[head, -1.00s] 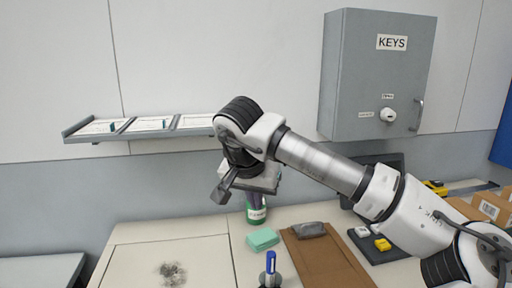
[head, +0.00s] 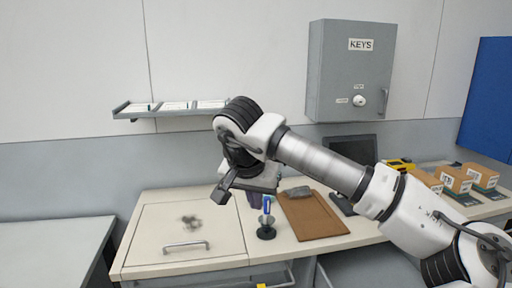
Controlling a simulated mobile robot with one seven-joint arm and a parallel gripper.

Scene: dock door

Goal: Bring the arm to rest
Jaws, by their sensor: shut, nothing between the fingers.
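My arm reaches in from the lower right of the head view and is bent at the wrist. My gripper (head: 222,192) points down and to the left, in the air above the desk (head: 150,208). Its fingers are shut with nothing visible between them. The gripper and wrist hide part of the desk's back edge and the things behind them.
A blue marker in a dark holder (head: 266,228) and a brown clipboard (head: 315,217) are on the desk, right of the gripper. A grey key cabinet (head: 345,80) and a shelf (head: 165,112) are on the wall. Boxes (head: 455,180) stand at right.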

